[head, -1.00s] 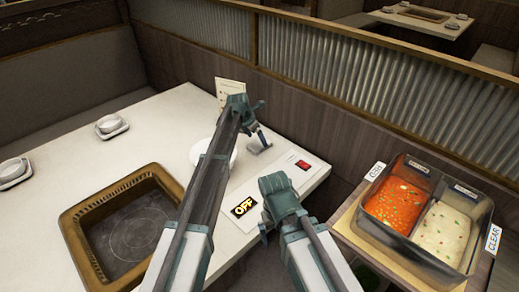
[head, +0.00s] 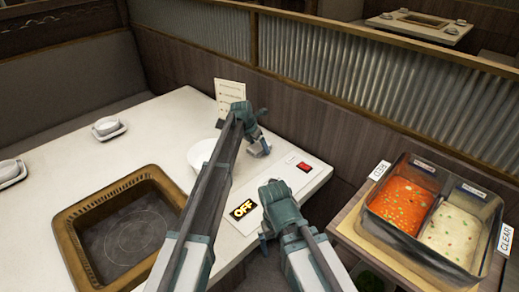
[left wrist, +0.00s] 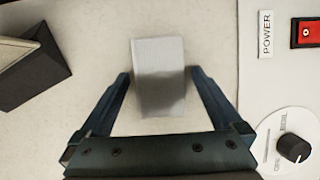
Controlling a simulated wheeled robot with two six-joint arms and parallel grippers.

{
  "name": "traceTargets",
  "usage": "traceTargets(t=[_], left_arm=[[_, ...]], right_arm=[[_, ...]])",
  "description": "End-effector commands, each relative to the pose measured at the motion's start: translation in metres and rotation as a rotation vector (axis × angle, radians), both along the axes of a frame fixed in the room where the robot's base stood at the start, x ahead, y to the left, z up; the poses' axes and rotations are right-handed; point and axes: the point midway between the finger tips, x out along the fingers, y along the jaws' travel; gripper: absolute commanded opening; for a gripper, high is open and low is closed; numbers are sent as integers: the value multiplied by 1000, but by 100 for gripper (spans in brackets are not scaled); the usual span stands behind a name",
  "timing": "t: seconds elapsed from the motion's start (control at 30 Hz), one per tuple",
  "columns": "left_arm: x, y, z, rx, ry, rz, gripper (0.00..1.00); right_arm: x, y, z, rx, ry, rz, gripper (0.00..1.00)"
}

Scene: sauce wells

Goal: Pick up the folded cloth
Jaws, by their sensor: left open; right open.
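The folded cloth (left wrist: 158,78) is a small pale grey block on the white table in the left wrist view. My left gripper (head: 260,150) is open above the table near its back right edge. In the left wrist view its two fingers stand apart, one to each side of the cloth's lower part, with gaps visible. I cannot tell their height over the table. In the head view the gripper mostly hides the cloth. My right gripper (head: 265,233) is open and empty near the table's front right edge, away from the cloth.
A red power switch (left wrist: 308,32) and a dial (left wrist: 293,147) lie right of the cloth. A card stand (head: 230,93) and a white bowl (head: 201,153) are near my left arm. A sunken grill (head: 70,230) is at left; a sauce container (head: 400,235) stands at right.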

Motion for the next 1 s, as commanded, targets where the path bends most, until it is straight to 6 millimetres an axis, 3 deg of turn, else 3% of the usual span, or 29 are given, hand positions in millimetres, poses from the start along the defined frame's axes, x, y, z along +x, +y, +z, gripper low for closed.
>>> traceTargets(t=[0.1, 0.57, 1.0], left_arm=[[0, 0, -2, 0, 0, 0, 98], [0, 0, -1, 0, 0, 0, 15], [0, 0, 5, 0, 0, 0, 14]], right_arm=[[0, 0, -2, 0, 0, 0, 100], [0, 0, -1, 0, 0, 0, 100], [0, 0, 5, 0, 0, 0, 100]])
